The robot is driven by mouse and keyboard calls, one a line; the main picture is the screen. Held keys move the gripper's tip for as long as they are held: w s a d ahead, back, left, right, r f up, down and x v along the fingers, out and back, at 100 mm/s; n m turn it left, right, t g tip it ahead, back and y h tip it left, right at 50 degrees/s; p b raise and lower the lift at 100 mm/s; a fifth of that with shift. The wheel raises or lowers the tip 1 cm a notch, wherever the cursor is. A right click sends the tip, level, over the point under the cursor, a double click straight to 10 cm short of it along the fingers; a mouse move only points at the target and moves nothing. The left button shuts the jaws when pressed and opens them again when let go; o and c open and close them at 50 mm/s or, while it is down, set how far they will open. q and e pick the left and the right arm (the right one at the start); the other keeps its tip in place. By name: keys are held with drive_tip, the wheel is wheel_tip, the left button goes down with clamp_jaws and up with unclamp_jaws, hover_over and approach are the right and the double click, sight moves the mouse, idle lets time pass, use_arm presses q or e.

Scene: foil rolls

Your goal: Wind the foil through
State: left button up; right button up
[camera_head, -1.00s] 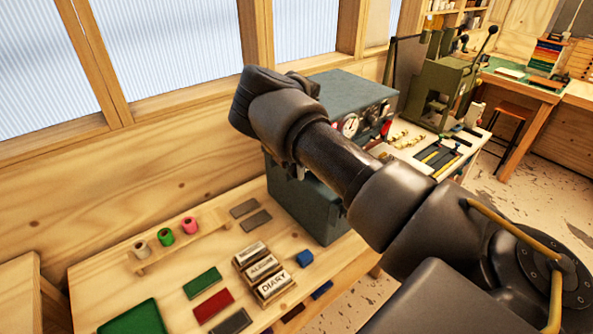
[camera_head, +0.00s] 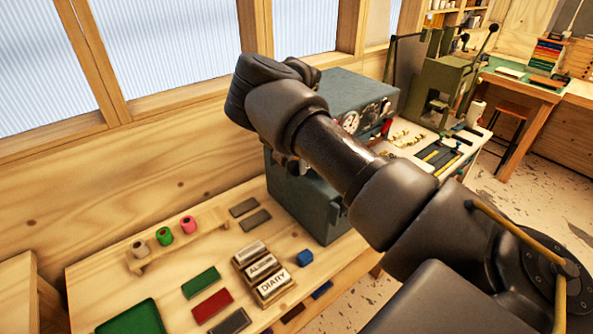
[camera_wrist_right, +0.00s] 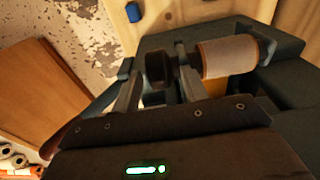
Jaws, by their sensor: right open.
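The grey-green machine (camera_head: 345,95) with a round gauge stands on the bench, and my right arm crosses in front of it. In the right wrist view a pale roll (camera_wrist_right: 229,56) with orange-brown ends sits at the machine. Left of it is a dark cylindrical knob or spool end (camera_wrist_right: 158,69). My right gripper (camera_wrist_right: 156,64) is open, with its two fingers on either side of this dark piece. I cannot tell whether they touch it. In the head view my arm hides the fingers and the roll. My left gripper is not in view.
A wooden rack with white, green (camera_head: 164,236) and pink (camera_head: 189,224) rolls stands on the bench (camera_head: 95,278). A green press (camera_head: 440,85) stands behind to the right.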

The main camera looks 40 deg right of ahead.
drive_tip(key=r+b, duration=0.1)
drive_tip(key=r, duration=0.1)
drive_tip(key=r+b, duration=0.1)
drive_tip(key=r, duration=0.4)
drive_tip(key=shift+a+r+b, duration=0.1)
drive_tip(key=shift+a+b, duration=0.2)
drive_tip(key=shift+b, duration=0.1)
drive_tip(key=shift+r, duration=0.5)
